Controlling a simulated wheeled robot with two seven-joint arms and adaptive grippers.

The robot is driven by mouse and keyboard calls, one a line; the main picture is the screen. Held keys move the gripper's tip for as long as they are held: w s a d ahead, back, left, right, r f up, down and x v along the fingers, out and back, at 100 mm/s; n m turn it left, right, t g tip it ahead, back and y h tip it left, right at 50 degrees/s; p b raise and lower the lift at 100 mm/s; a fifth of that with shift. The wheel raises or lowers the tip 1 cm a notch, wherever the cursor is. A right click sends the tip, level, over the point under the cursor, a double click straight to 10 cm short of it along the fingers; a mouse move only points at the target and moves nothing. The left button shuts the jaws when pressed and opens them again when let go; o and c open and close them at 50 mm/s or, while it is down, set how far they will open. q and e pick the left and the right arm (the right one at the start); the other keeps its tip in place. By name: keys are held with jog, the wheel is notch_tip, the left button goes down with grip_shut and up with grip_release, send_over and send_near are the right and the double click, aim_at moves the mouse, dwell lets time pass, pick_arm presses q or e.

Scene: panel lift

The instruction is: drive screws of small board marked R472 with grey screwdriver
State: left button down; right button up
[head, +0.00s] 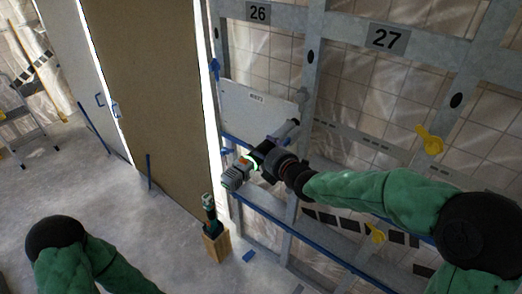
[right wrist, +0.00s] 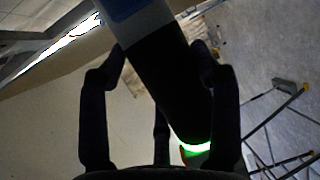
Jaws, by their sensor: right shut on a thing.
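The small board (head: 248,113) is a pale grey panel against the metal frame, below the mark 26. Its little white label (head: 257,98) is too small to read surely. My right gripper (head: 268,158) is in front of the board's lower right part and shut around the dark handle of the grey screwdriver (head: 236,176). The screwdriver slants, with a grey end at lower left and a green glow near the grip. In the right wrist view the fingers flank its black handle (right wrist: 160,75). Its tip and the screws cannot be made out. My left gripper is out of view.
A wooden box (head: 215,243) with a teal-and-grey tool (head: 209,207) stands below the frame. Yellow clamp-like pieces (head: 429,140) sit on the frame at right. A large brown panel (head: 150,90) stands left of the board. The floor at left is mostly clear, with a stepladder (head: 22,110).

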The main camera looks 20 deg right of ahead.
jog(key=shift+w+d+r+b, duration=0.1)
jog(key=shift+d+r+b, duration=0.1)
jog(key=shift+b, duration=0.3)
dwell(0.4)
jog(key=shift+w+d+b, duration=0.15)
jog(key=shift+d+b, duration=0.05)
jog(key=shift+b, duration=0.25)
dwell(0.4)
jog(key=shift+w+d+r+b, duration=0.15)
jog(key=shift+w+d+b, duration=0.2)
jog(key=shift+d, duration=0.2)
dwell(1.2)
jog(key=shift+w+r, duration=0.1)
jog(key=shift+r, duration=0.05)
dwell(1.9)
jog(key=shift+s+a+f+b, duration=0.25)
jog(key=shift+s+a+b, duration=0.5)
jog(key=shift+b, duration=0.45)
jog(key=shift+s+a, duration=0.35)
jog(key=shift+a, duration=0.2)
jog(key=shift+s+a, duration=0.3)
jog(key=shift+a, duration=0.2)
